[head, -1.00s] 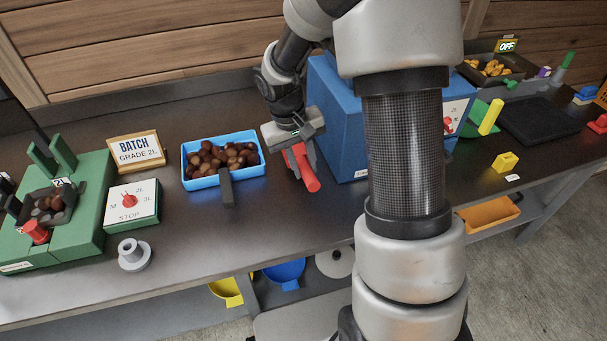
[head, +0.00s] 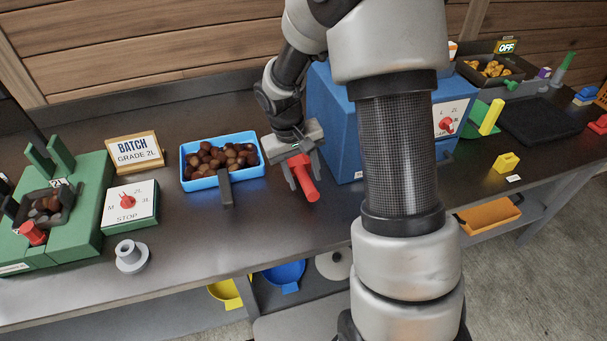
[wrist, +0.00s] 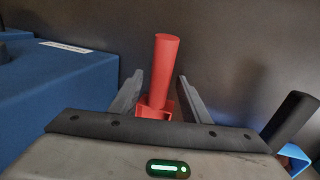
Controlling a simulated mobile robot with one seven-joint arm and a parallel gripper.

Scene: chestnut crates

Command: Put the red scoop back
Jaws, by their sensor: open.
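The red scoop (head: 308,187) is by the bench's middle, left of the blue box, its round handle pointing towards the front edge. In the wrist view the red scoop (wrist: 165,70) lies between my two fingers, with a gap visible on either side of it. My gripper (head: 306,176) is open, with its fingers either side of the scoop. Part of the scoop is hidden behind my gripper. I cannot tell whether the scoop rests on the bench. My gripper (wrist: 160,92) also shows in the wrist view.
A blue tray of chestnuts (head: 190,184) with a dark handle is just left of my gripper. The blue box (head: 335,125) stands close on the right. A dial box (head: 128,203), a grey flanged piece (head: 131,256) and a batch sign (head: 134,149) stand left. Bench front is clear.

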